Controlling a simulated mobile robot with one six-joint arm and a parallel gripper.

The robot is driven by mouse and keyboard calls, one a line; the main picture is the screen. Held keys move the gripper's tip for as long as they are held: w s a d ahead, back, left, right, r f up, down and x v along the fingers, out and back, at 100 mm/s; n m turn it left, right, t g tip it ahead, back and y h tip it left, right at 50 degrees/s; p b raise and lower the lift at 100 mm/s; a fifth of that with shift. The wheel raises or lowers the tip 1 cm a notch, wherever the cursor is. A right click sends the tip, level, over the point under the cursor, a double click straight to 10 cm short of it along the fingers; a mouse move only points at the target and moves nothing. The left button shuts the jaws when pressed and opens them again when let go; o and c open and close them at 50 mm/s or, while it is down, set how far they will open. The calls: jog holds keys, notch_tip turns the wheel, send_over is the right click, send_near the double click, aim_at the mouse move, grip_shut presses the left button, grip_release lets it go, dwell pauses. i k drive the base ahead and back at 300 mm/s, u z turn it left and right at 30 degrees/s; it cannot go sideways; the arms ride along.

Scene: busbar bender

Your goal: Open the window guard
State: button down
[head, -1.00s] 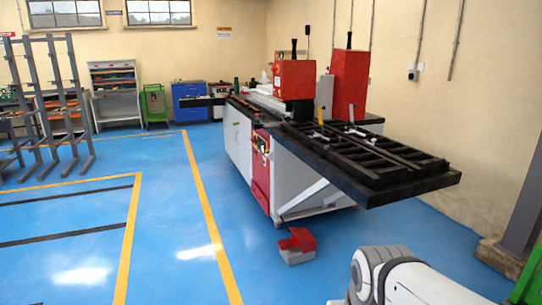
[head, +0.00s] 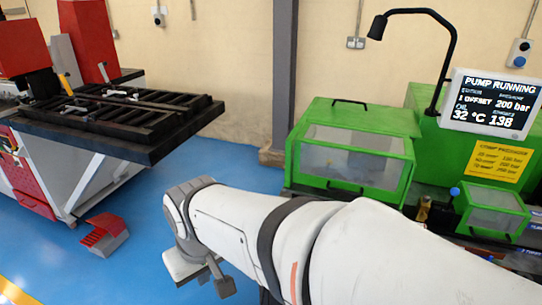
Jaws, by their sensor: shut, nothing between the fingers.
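A green-framed guard with a clear window pane (head: 350,168) stands right of centre in the head view. It appears closed, with a dark bar handle (head: 350,103) on its top. A smaller green guard with a clear pane (head: 492,215) is at the lower right. I cannot tell which of the two the task names. My gripper (head: 222,286) seems to be the dark part low in the view, below the bent end of my white arm. It is shut and empty, left of the large green guard and apart from it.
A monitor (head: 492,102) reads "PUMP RUNNING", 200 bar. A black gooseneck lamp (head: 420,12) rises beside it. A grey post (head: 284,75) stands behind the guard. The black machine table (head: 150,150) juts out at left, above a red foot pedal (head: 104,233). Blue floor is free between.

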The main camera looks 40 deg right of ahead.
aim_at(355, 189)
jog(key=z, duration=2.85)
jog(key=k, duration=0.75)
jog(key=u, duration=0.2)
jog(key=i, duration=0.5)
jog(key=u, duration=0.1)
